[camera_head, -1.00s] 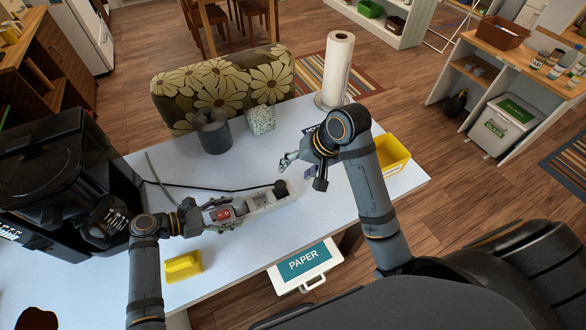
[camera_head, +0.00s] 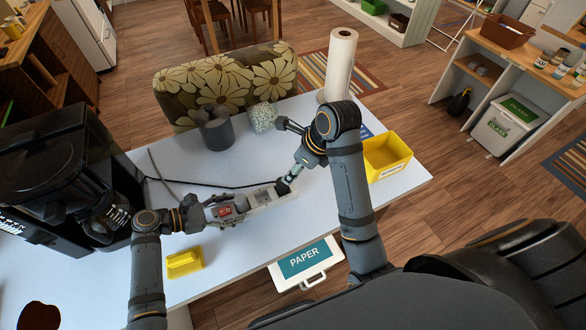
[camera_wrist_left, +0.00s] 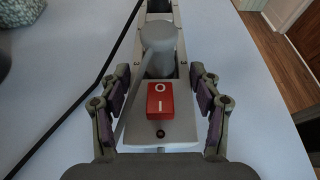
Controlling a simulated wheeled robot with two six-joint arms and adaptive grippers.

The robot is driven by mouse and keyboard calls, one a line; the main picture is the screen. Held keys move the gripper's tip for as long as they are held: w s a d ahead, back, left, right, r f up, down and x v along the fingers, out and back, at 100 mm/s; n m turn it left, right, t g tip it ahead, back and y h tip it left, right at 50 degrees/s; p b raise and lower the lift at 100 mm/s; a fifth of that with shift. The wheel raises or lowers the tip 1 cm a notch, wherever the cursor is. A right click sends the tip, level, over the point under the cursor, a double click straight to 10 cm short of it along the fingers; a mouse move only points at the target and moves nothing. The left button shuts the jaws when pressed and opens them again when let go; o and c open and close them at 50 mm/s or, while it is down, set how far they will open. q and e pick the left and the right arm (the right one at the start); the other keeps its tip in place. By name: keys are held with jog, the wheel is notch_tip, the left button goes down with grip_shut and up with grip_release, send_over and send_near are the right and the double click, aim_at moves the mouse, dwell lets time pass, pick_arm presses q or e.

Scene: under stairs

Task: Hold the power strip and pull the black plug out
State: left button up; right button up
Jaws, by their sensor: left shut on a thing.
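The white power strip (camera_head: 262,200) lies across the middle of the table. It also shows in the left wrist view (camera_wrist_left: 180,128), with a red switch (camera_wrist_left: 160,100) and a grey plug (camera_wrist_left: 158,50) standing in it. My left gripper (camera_head: 222,210) is shut on the switch end, a finger on each side (camera_wrist_left: 160,110). The black plug (camera_head: 282,187) is at the far right end of the strip, its black cord (camera_head: 215,186) running left. My right gripper (camera_head: 289,178) reaches down to the black plug. Its fingertips overlap the plug, so I cannot tell whether they grip it.
A grey canister (camera_head: 216,132), a speckled pot (camera_head: 263,117) and a paper towel roll (camera_head: 340,65) stand behind. A yellow bin (camera_head: 388,160) is right of my right arm. A yellow block (camera_head: 184,262) lies in front. A black machine (camera_head: 60,170) fills the left.

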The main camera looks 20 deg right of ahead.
aim_at(282, 183)
jog(key=x, duration=1.1)
jog(key=shift+a+f, duration=0.15)
jog(key=shift+f, duration=0.15)
grip_shut()
